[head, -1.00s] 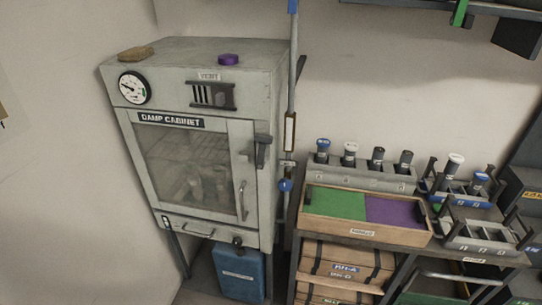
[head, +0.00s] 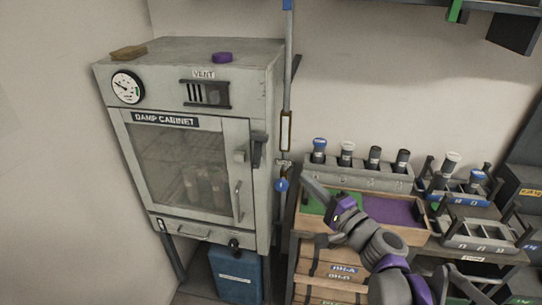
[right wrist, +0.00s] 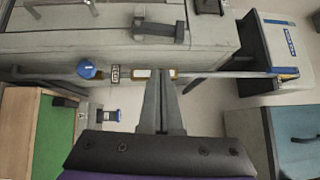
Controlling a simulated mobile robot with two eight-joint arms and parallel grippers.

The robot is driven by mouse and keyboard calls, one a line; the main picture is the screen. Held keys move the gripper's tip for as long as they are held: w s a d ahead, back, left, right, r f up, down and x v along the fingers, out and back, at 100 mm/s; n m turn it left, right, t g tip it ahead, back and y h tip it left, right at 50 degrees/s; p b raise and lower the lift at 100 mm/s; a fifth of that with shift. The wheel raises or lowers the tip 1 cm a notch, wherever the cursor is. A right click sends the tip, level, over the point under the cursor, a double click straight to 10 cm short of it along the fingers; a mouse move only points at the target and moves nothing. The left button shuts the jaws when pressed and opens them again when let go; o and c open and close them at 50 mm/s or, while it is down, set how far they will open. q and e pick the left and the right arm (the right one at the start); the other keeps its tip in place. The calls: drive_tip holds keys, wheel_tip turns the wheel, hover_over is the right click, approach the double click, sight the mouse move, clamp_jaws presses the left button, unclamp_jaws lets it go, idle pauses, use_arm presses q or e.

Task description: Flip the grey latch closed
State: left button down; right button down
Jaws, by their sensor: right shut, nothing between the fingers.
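The grey latch (head: 258,150) is a dark grey lever at the right edge of the damp cabinet's front. It hangs roughly upright beside a small light grey catch (head: 241,156) on the door (head: 180,170). The door sits flush in its frame. The right wrist view shows a dark lever, apparently this latch (right wrist: 160,29), beyond the fingertips. My right gripper (head: 307,183) is shut and empty, right of the cabinet and apart from the latch. Its fingers also show in the right wrist view (right wrist: 160,75). My left gripper is not in view.
A vertical pipe with a blue knob (head: 281,185) stands between cabinet and gripper. A wooden tray (head: 375,228) with green and purple sections and a rack (head: 350,175) of bottles lie to the right. A blue container (head: 236,275) stands below the cabinet.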

sight(258, 151)
drive_tip(key=shift+w+d+r, duration=0.15)
drive_tip(key=s+a+p+x, duration=0.1)
drive_tip(key=a+x, duration=0.1)
drive_tip(key=x, duration=1.1)
drive_tip(key=shift+s+a+r, duration=0.2)
drive_tip(key=shift+s+r, duration=0.05)
drive_tip(key=shift+r, duration=0.05)
